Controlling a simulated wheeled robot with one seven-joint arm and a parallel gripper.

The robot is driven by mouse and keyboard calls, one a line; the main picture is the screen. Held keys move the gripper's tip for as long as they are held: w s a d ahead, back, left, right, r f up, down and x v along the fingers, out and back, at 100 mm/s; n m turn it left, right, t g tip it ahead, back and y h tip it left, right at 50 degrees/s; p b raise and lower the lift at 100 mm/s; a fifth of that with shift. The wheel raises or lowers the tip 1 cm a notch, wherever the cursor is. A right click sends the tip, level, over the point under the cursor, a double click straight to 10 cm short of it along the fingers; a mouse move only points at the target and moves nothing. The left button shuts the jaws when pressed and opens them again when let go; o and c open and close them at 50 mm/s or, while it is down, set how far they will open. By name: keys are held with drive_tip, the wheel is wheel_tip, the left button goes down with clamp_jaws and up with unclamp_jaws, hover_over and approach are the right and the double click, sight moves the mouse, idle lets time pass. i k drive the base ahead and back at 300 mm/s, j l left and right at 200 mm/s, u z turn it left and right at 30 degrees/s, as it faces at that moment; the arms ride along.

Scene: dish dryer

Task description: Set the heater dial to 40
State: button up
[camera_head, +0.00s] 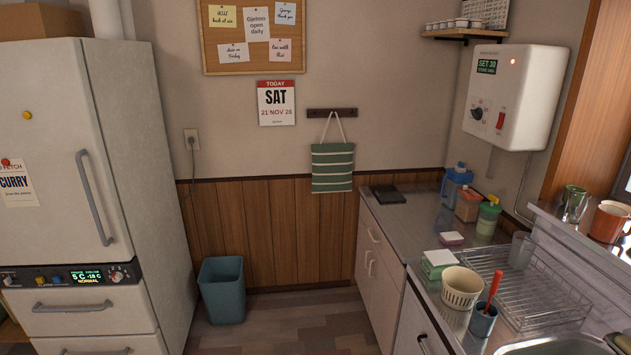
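The white heater (516,97) hangs on the right wall above the counter. Its green display (487,66) reads SET 30, with a smaller line below that is hard to read. The dark round heater dial (477,114) sits on the lower left of its front face. A red switch (500,120) is to the right of the dial, and a small light (513,62) glows near the top. My gripper is not in view.
The steel counter (415,222) below the heater holds bottles, a dish rack (530,290), a cream strainer (462,288) and cups. A small shelf (465,33) is above left of the heater. A fridge (70,160) stands left; a blue bin (222,292) stands on the otherwise open floor.

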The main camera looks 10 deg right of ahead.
sight(476, 113)
drive_tip(key=i, duration=2.45)
